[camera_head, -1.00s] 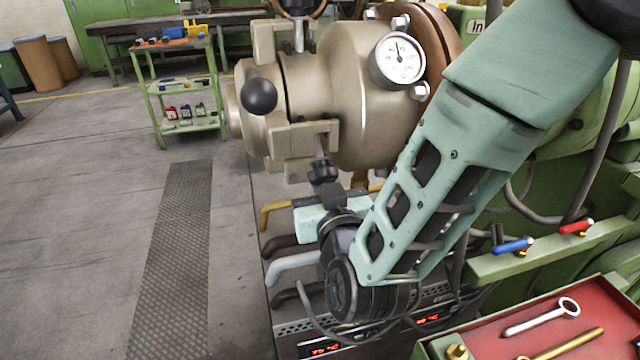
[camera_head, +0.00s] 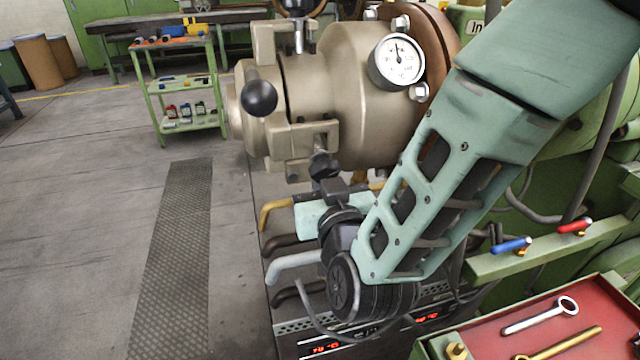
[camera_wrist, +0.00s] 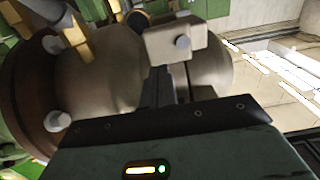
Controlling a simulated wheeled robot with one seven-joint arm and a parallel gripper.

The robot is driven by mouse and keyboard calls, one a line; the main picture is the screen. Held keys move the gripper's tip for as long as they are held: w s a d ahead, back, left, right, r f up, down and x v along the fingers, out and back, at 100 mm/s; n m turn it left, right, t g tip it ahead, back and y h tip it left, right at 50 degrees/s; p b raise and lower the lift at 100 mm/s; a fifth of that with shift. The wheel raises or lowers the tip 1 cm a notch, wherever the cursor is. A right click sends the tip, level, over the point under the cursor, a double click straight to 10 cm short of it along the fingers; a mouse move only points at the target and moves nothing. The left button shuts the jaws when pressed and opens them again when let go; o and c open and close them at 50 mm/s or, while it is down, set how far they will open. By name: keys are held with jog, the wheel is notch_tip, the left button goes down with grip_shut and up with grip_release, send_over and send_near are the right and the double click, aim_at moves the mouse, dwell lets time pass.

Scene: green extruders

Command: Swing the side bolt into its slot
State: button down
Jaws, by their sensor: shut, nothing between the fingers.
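The tan extruder head (camera_head: 345,85) carries clamp lugs around its rim. A bolt with a black ball knob (camera_head: 259,97) lies across the near side of the head. Another bolt (camera_head: 298,38) stands at the top. My gripper (camera_head: 325,170) points up from below this lug, shut and empty. Its dark fingers also show in the wrist view (camera_wrist: 166,78). Whether they touch the lug or a bolt there, I cannot tell.
A pressure gauge (camera_head: 397,61) sticks out of the head. Several bent handles (camera_head: 292,265) and a control cabinet (camera_head: 325,347) are below. A red tool tray (camera_head: 590,345) is at lower right.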

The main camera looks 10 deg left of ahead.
jog(key=shift+s+d+r+p, duration=0.1)
jog(key=shift+s+r+p, duration=0.2)
jog(key=shift+r, duration=0.45)
